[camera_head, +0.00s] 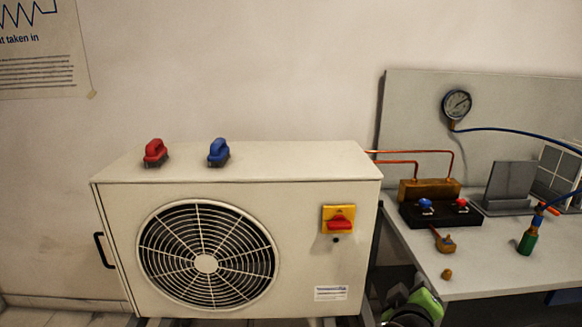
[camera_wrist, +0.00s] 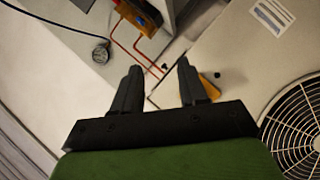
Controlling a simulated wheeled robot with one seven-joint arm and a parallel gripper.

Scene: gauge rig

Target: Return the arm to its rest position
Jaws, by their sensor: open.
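My gripper (camera_wrist: 157,88) shows in the wrist view with its two black fingers apart and nothing between them. Beyond the fingers are the top edge of the outdoor unit, thin copper pipes (camera_wrist: 135,42) and part of the bench.
A bench (camera_head: 480,265) stands at the right, with a brass block (camera_head: 425,190), a black valve base (camera_head: 440,215), a green bottle (camera_head: 528,238) and a grey stand (camera_head: 508,185). A pressure gauge (camera_head: 456,104) is on the back panel. A yellow-red switch (camera_head: 338,220) is on the unit's front.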

